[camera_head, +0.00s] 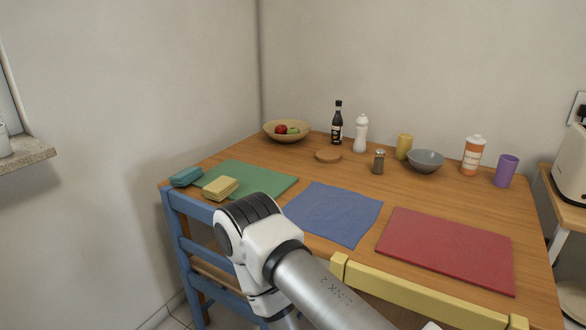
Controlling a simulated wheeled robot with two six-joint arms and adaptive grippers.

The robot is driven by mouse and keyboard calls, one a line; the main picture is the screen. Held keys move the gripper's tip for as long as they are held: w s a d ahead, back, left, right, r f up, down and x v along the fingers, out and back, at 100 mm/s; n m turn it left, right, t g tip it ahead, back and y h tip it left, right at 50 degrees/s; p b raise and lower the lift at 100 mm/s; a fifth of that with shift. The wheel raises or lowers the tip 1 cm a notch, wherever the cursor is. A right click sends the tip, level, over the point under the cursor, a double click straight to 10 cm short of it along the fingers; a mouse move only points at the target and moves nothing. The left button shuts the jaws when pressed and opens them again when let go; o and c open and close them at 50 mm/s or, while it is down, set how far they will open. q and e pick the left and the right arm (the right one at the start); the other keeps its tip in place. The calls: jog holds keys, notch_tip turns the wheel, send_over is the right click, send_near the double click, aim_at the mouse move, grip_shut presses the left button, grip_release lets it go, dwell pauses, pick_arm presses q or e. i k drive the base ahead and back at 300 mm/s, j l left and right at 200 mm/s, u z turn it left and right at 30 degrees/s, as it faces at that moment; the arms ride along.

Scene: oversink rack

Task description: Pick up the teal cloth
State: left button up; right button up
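The teal cloth (186,177) is a small folded bundle at the table's left front corner, beside the left edge of a green mat. A folded yellow cloth (220,188) lies just to its right, on the green mat (265,178). A white and grey arm link of mine fills the lower middle of the view, in front of the table. Neither gripper's fingers can be seen.
A blue chair (182,238) stands at the left front, with its back close to the teal cloth; a yellow chair back (425,296) is at the right front. A blue mat (335,213) and red mat (450,248) lie flat. A fruit bowl (270,132), bottles and cups stand farther back.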

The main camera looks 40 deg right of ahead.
aim_at(189, 174)
jog(key=z, duration=0.7)
